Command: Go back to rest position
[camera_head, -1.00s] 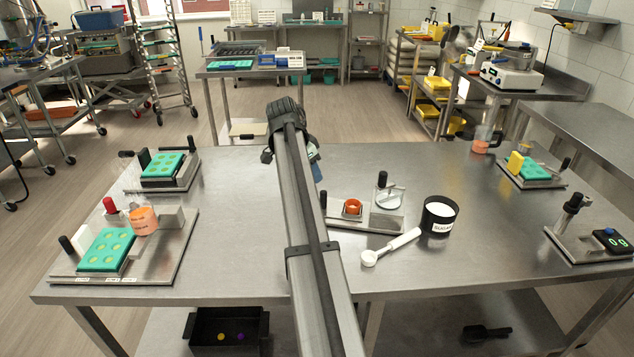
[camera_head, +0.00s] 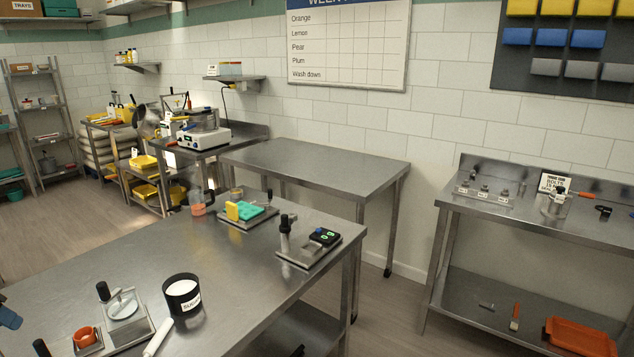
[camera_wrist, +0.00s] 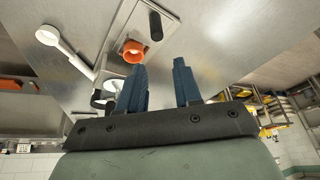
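My gripper (camera_wrist: 159,66) shows in the wrist view as two blue fingers standing apart with nothing between them. Beyond the fingers is the steel table, with an orange cup (camera_wrist: 132,50) on a small metal fixture that has a black knob (camera_wrist: 156,26). A white scoop (camera_wrist: 48,35) lies to the left of the cup. In the head view, only a small blue part that looks like a fingertip shows at the left edge (camera_head: 8,318); the rest of my arm is out of that picture.
On the steel table (camera_head: 225,285) stand a black sugar tub (camera_head: 182,296), the orange cup (camera_head: 86,337), a teal mould (camera_head: 257,211) on a stand and a scale (camera_head: 324,237). A bare side table (camera_head: 315,162) and a wall bench (camera_head: 530,208) are behind and right.

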